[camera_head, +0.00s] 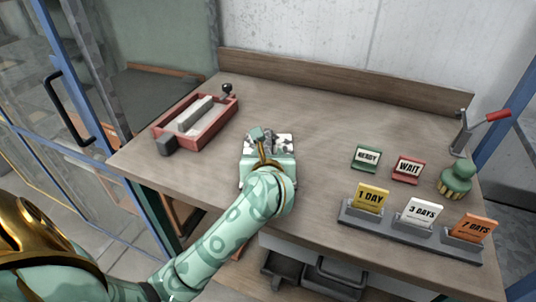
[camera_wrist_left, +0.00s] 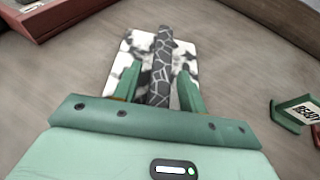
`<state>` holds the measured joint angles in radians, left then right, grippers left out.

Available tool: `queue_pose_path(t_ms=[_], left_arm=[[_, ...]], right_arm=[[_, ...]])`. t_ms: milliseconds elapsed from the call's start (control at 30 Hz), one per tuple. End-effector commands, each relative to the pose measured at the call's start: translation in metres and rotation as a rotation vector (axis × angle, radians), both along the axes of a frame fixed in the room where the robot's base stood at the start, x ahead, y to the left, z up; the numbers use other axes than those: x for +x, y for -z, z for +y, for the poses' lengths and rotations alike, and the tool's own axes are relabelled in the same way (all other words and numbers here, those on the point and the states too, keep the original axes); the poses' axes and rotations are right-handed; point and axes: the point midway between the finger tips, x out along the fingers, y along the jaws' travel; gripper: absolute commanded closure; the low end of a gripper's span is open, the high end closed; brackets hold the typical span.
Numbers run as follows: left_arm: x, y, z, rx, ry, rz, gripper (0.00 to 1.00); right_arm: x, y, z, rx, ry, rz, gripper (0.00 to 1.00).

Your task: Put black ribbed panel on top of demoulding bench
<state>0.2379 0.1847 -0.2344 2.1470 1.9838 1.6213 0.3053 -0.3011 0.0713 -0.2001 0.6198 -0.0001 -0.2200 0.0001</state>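The wooden bench (camera_head: 330,110) fills the middle of the head view; I take it as the demoulding bench. My left gripper (camera_head: 259,137) is low over it, above a black-and-white mottled square slab (camera_head: 286,139). In the left wrist view, a dark grey bar with pale crack-like lines (camera_wrist_left: 161,62) runs over this slab (camera_wrist_left: 125,65). My left fingers (camera_wrist_left: 160,85) are either side of the bar, with slab showing in the gaps, so they look open. I cannot make out any black ribbed panel for certain. My right gripper is out of view.
A red tray (camera_head: 203,133) with a grey bar lies left on the bench. READY (camera_head: 367,157) and WAIT (camera_head: 408,168) signs, a green brush (camera_head: 457,178) and a rack (camera_head: 395,227) of day cards stand right. Bare wood lies behind the slab.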

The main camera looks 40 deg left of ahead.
Motion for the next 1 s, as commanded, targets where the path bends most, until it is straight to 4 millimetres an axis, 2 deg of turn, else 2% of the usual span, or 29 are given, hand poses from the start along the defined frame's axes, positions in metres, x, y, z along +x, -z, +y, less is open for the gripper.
queue_pose_path(t_ms=[133,233,500,700,1000], left_arm=[[0.000,-0.005,0.000,0.000,0.000,-0.002,0.58],[-0.008,-0.010,-0.007,-0.003,0.003,-0.002,0.58],[-0.055,-0.035,-0.041,-0.004,0.002,-0.001,0.58],[-0.082,-0.046,-0.059,-0.001,0.001,-0.001,0.58],[-0.090,-0.049,-0.065,0.000,-0.001,0.000,0.58]], right_arm=[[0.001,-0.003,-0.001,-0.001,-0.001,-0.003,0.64],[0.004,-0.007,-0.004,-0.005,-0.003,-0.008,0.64],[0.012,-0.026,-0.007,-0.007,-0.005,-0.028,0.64],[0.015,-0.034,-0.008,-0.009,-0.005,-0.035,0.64],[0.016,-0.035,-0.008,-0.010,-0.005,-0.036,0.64]])
